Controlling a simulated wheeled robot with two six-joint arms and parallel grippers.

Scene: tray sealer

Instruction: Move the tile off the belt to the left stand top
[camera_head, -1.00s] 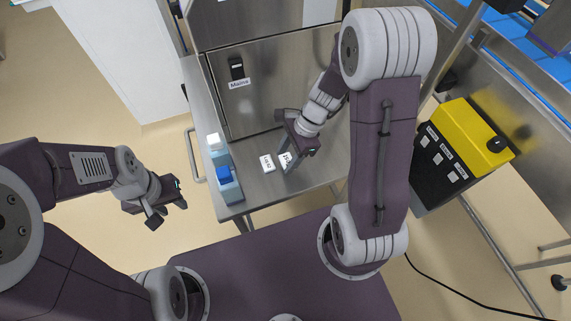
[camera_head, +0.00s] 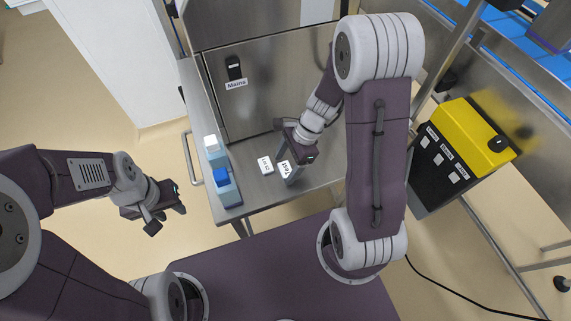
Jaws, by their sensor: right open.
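Two small white labelled tiles lie on the steel stand top (camera_head: 250,192) in front of the machine. The left tile (camera_head: 265,165) is in full view; the right tile (camera_head: 285,170), marked Test, lies partly under my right gripper (camera_head: 286,152). That gripper is open, reaching down beside the right tile; whether it touches the tile cannot be told. My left gripper (camera_head: 167,218) is open and empty over the floor, left of the stand. A blue belt (camera_head: 540,78) runs along the upper right; no white tile shows on its visible part.
The steel machine front (camera_head: 262,95) with a Mains switch (camera_head: 234,68) rises behind. A yellow-topped control box (camera_head: 464,140) is at right. A cable crosses the floor.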

